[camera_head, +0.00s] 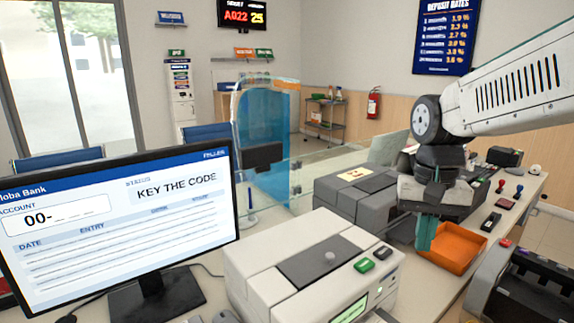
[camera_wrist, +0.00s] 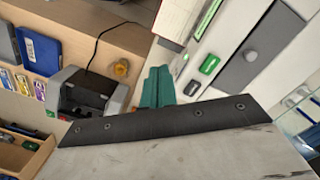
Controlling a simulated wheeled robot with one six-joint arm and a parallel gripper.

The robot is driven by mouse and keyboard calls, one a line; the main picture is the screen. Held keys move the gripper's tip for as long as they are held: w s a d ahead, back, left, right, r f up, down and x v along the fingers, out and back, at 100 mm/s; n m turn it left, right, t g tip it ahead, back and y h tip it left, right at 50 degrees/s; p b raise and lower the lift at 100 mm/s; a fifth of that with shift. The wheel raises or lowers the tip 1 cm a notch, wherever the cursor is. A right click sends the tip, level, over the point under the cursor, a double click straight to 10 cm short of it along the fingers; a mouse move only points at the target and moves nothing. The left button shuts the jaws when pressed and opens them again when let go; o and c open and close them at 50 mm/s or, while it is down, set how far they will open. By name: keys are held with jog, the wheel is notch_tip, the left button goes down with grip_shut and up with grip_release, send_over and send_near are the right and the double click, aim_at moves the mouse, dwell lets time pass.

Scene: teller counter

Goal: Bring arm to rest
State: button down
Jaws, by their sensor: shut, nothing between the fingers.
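My white and grey arm (camera_head: 515,85) reaches in from the right in the head view. My gripper (camera_head: 425,248) hangs from its dark wrist with teal fingers pointing down, above the counter beside the orange tray (camera_head: 455,252). In the wrist view the teal fingers of my gripper (camera_wrist: 157,82) are together, with nothing seen between them. Part of the orange tray is hidden behind the fingers.
A white machine (camera_head: 285,245) with green and dark buttons stands left of my gripper. A grey machine (camera_head: 345,190) stands behind it, and a monitor (camera_head: 110,230) is at left. Stamps (camera_head: 519,189) and a dark machine (camera_head: 530,285) are at right. A glass screen (camera_head: 315,170) edges the counter.

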jog(key=s+d+f+n+t, duration=0.1)
jog(key=s+d+n+t, duration=0.1)
jog(key=s, duration=1.6)
jog(key=shift+f+n, duration=0.2)
jog(key=shift+n, duration=0.5)
